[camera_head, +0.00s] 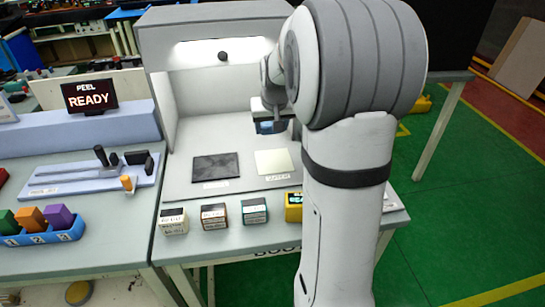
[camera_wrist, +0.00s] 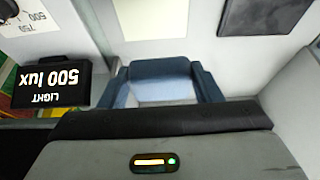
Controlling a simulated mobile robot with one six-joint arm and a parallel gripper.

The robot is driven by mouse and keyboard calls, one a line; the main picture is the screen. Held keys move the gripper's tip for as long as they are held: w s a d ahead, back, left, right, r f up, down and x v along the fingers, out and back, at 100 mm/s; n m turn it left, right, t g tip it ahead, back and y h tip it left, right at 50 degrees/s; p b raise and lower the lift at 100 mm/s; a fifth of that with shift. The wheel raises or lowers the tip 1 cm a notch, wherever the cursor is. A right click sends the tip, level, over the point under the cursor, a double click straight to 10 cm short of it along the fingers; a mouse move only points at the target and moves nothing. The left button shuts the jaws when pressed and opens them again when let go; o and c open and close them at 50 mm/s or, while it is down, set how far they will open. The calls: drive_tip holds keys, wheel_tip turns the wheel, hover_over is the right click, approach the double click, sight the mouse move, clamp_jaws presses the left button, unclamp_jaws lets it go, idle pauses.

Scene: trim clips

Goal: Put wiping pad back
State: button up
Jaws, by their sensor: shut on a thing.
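My gripper (camera_head: 270,126) is inside the light booth, above its floor and to the right of the middle in the head view. In the wrist view its two blue fingers (camera_wrist: 163,92) are closed on a blue-grey block with a pale face, which I take to be the wiping pad (camera_wrist: 162,68). The pad is held level between the fingers. In the head view only a small blue part shows under the gripper, and my arm hides much of the booth's right side. I cannot make out the pad's resting place.
A dark square (camera_head: 215,167) and a pale square (camera_head: 274,162) lie on the booth floor. Several small boxes, including an orange-trimmed one (camera_head: 214,216), line the front edge. A black "500 lux" display (camera_wrist: 55,83) is left of the fingers. A tool tray (camera_head: 80,180) is on the left table.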

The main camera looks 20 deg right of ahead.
sight(274, 134)
drive_tip(key=shift+s+d, duration=0.15)
drive_tip(key=shift+d, duration=0.05)
drive_tip(key=shift+f, duration=0.2)
wheel_tip(274, 134, down, 4)
drive_tip(key=shift+d+r, duration=0.1)
wheel_tip(274, 134, down, 6)
drive_tip(key=shift+r, duration=0.25)
drive_tip(key=shift+f+b, duration=0.55)
drive_tip(key=shift+f, duration=0.1)
drive_tip(key=shift+s+r, duration=0.1)
drive_tip(key=o, duration=1.4)
